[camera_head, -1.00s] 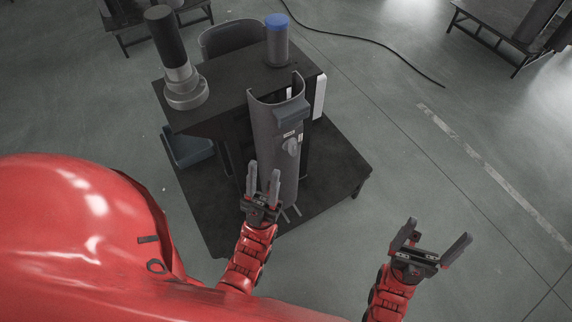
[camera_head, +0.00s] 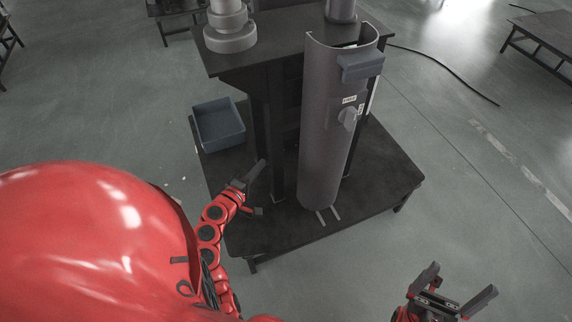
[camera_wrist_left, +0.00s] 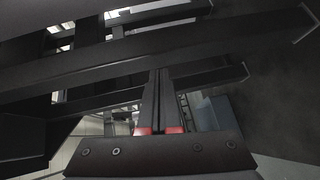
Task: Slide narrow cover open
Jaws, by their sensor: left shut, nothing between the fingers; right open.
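A tall, narrow, curved grey cover (camera_head: 322,130) stands upright at the front of the dark workstation in the head view. It has a dark block-like piece (camera_head: 361,65) near its top edge, a small label and a round knob (camera_head: 347,118) below. My left gripper (camera_head: 261,166) is to the left of the cover, apart from it, beside the frame's dark posts. In the left wrist view its two fingers (camera_wrist_left: 160,85) are together with nothing between them, facing dark bars. My right gripper (camera_head: 464,280) is open and empty at the lower right, away from the cover.
A dark tabletop (camera_head: 285,32) carries a grey stepped cylinder (camera_head: 229,28) and another cylinder (camera_head: 341,10). A blue-grey bin (camera_head: 218,124) sits left on the low dark platform (camera_head: 385,185).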

